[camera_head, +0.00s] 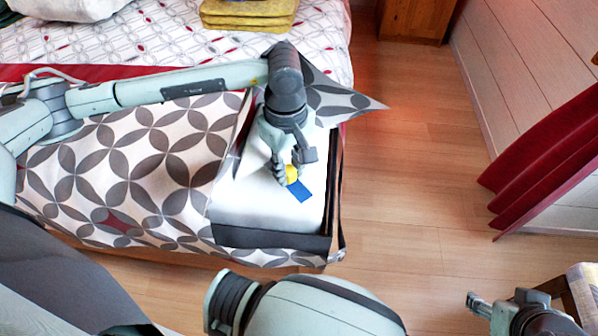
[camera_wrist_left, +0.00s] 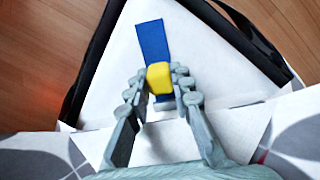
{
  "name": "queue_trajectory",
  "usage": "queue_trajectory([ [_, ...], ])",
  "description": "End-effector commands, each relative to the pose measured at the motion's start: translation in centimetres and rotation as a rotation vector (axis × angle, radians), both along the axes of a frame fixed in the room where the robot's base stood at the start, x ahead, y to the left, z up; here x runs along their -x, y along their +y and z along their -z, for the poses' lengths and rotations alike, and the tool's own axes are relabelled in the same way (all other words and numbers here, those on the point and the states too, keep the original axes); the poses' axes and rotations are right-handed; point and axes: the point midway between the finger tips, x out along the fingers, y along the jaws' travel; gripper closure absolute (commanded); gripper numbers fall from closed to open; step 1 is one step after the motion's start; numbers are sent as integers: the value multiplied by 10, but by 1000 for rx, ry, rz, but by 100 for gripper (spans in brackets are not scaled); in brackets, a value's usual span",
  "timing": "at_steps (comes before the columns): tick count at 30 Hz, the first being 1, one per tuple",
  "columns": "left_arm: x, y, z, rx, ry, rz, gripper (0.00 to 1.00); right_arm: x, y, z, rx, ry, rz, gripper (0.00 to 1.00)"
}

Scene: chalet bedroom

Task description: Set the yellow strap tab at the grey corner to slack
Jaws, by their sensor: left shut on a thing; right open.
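The yellow strap tab (camera_head: 292,173) sits at the end of a blue strap (camera_head: 300,191) on the white top of the bed corner, where the patterned cover is folded back. A dark grey band (camera_head: 270,239) edges this corner. My left gripper (camera_head: 286,174) is shut on the yellow tab, which also shows between its fingertips in the left wrist view (camera_wrist_left: 159,78). There the blue strap (camera_wrist_left: 153,42) runs beyond the tab, and a short blue piece shows behind it. My right gripper (camera_head: 479,304) is open and empty, low over the floor at the lower right.
The grey-and-white patterned cover (camera_head: 130,170) lies over the bed to the left, with a folded flap (camera_head: 340,100) behind my left wrist. Yellow folded cloths (camera_head: 248,14) lie at the back. A red curtain (camera_head: 545,150) hangs at the right. The wooden floor (camera_head: 420,150) between is clear.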

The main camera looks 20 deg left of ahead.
Motion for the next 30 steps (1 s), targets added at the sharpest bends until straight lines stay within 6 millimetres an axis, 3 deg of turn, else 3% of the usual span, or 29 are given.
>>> queue_trajectory([
  [6, -2, 1, -1, -3, -5, -2, 100, 0, 0, 0, 0, 2, 0, 48],
  [7, -2, 1, -1, -3, -5, -2, 78, 0, 0, 0, 0, 3, 1, 48],
  [12, -1, 0, -1, -1, -4, -2, 57, 1, 0, 1, 0, 4, 1, 48],
  [30, -1, -3, -1, 0, -2, 0, 57, 0, 0, -1, 0, 4, 1, 48],
])
